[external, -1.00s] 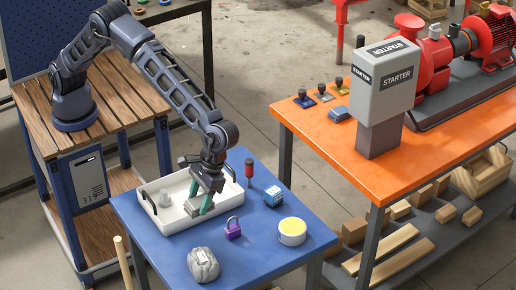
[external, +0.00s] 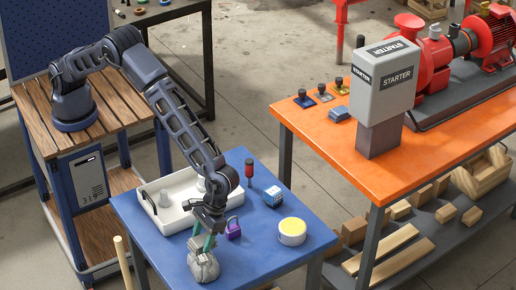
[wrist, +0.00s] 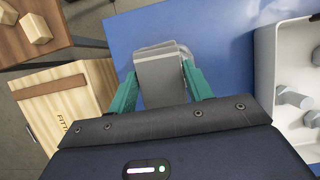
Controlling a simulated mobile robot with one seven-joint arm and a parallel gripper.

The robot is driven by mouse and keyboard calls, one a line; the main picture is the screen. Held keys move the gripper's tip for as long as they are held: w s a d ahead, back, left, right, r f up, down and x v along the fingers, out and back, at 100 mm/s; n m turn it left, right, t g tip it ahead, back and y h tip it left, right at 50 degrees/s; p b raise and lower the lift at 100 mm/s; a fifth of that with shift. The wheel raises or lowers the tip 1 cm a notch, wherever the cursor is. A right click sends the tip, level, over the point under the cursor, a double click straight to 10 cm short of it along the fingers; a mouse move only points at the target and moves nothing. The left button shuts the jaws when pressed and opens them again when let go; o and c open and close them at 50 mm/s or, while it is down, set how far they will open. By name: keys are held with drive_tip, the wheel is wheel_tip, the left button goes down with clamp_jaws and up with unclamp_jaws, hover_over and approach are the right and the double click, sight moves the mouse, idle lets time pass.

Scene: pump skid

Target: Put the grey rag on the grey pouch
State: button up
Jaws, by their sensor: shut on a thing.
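The grey rag (wrist: 160,80) is a folded, flat-sided piece between the green fingers of my gripper (wrist: 159,75) in the wrist view. The grey pouch (external: 204,269) is a lumpy bag on the front of the blue table in the external view. My gripper (external: 204,242) points down right over the pouch, shut on the rag. In the wrist view a paler edge behind the rag appears to be the pouch, mostly hidden. I cannot tell whether rag and pouch touch.
A white tray (external: 170,224) with grey fittings stands behind my gripper. A purple padlock (external: 234,229), a yellow-topped round tin (external: 292,232), a blue box (external: 273,196) and a red-handled tool (external: 249,170) are on the blue table (external: 262,254). Its front right is clear.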

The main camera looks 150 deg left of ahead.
drive_tip(key=shift+f, duration=2.05)
drive_tip(key=o, duration=1)
drive_tip(key=shift+f, duration=0.15)
drive_tip(key=shift+c, duration=0.2)
